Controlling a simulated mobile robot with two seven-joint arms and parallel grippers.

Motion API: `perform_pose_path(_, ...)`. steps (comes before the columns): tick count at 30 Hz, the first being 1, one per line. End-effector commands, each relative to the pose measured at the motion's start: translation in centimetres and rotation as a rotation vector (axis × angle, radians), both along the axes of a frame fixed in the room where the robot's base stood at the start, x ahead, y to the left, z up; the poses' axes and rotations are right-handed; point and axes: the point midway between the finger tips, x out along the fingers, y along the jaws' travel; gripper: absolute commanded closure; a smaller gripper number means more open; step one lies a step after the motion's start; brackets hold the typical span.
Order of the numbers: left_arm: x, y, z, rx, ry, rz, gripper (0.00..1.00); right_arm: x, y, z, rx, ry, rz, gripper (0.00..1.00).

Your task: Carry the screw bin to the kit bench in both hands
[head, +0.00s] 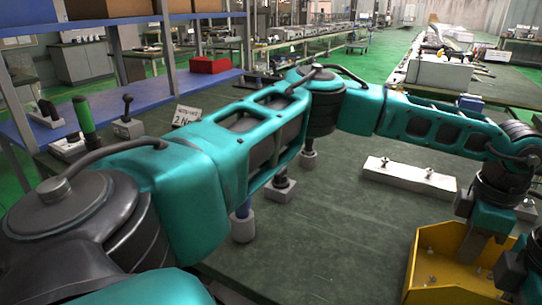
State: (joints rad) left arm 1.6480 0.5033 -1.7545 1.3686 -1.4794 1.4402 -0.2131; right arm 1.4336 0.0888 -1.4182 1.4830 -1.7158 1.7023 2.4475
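A yellow bin (425,264), which I take for the screw bin, stands on the dark green bench top at the lower right. The right edge and bottom of the picture cut it off. My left arm reaches across the picture from the left and bends down at the right. My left gripper (478,243) is over the bin, at its back wall. The wrist and dark parts hide much of the bin's inside. I cannot tell whether its fingers are open or closed on the wall. I cannot make out my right gripper.
A pale metal bar (410,178) with knobs lies behind the bin. Small posts on grey blocks (281,186) stand under my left arm.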

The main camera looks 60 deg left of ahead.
Motion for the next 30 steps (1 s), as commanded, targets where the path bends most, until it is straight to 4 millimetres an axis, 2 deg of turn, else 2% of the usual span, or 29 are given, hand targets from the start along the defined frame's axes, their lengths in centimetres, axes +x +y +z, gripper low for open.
perform_pose_path(1,0.0,0.0,0.1,0.0,0.0,0.0,0.8,0.0,0.0,0.1,0.0,-0.001,0.0,0.8)
perform_pose_path(6,-0.1,-0.1,0.1,-0.001,0.002,-0.003,0.66,0.1,0.0,0.1,0.002,-0.002,-0.001,0.66)
perform_pose_path(13,-0.1,-0.2,0.2,-0.002,0.004,-0.005,0.66,0.1,0.1,0.2,0.003,-0.004,-0.002,0.66)
perform_pose_path(16,-0.1,-0.2,0.9,-0.002,0.002,-0.005,0.66,0.1,0.1,0.2,0.004,-0.005,-0.002,0.66)
perform_pose_path(20,-0.1,-0.2,3.1,-0.004,0.0,-0.005,0.66,0.1,0.1,0.2,0.004,-0.005,-0.002,0.66)
perform_pose_path(30,-0.1,-0.2,10.0,-0.002,0.0,-0.005,0.66,0.1,0.1,0.2,0.004,-0.005,-0.002,0.66)
